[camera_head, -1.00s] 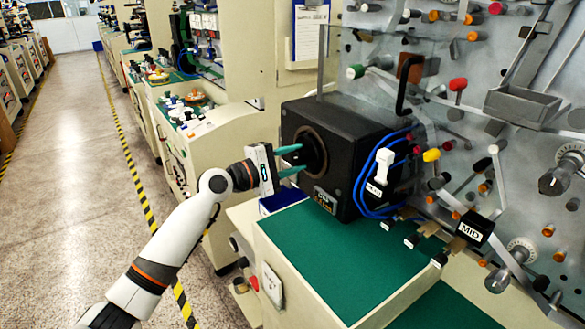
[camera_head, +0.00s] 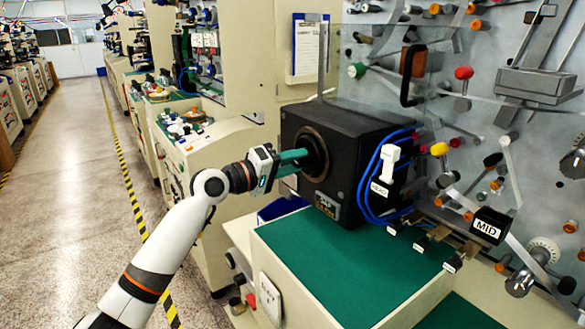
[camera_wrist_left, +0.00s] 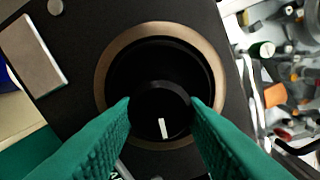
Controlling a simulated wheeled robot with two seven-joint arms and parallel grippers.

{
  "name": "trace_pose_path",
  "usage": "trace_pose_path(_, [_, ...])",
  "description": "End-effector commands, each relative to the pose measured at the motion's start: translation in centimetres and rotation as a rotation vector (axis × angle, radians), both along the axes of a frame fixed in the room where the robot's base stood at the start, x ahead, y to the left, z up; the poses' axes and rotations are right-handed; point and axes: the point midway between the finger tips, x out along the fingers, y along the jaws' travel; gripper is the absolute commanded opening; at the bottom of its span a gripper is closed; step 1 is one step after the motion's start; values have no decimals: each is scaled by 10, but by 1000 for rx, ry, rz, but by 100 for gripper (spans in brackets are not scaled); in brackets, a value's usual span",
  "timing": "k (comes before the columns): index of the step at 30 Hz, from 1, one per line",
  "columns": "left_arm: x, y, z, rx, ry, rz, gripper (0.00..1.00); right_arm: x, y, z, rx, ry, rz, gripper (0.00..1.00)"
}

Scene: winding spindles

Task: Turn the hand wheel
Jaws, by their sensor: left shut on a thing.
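The hand wheel (camera_head: 312,156) is a round black knob in a bronze-coloured ring on the left face of a black box (camera_head: 345,140). In the left wrist view, the knob (camera_wrist_left: 160,112) has a white mark pointing down and slightly right. My left gripper (camera_head: 302,157) reaches in from the left, its green fingers at the knob. In the left wrist view, the fingertips (camera_wrist_left: 160,101) sit on either side of the knob, shut on it. The fingers partly hide the knob in the head view. My right gripper is not in view.
The box stands on a green-topped bench (camera_head: 335,262). Blue cables (camera_head: 369,188) hang on its right side, beside a grey panel with several levers and coloured knobs. A clear panel (camera_head: 350,60) stands behind. The aisle floor (camera_head: 70,190) on the left is free.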

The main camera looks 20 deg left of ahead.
Motion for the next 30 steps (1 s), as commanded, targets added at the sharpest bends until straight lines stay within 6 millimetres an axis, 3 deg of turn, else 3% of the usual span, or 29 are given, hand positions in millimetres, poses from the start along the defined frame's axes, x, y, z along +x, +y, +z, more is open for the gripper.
trace_pose_path(18, [0,-1,-3,35,-19,-2,14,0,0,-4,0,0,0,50])
trace_pose_path(19, [0,-1,-3,35,-19,-2,40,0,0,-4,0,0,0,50])
trace_pose_path(22, [0,-1,-3,34,-20,-2,57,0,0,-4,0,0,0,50])
trace_pose_path(30, [0,0,-1,32,-22,-1,59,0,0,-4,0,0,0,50])
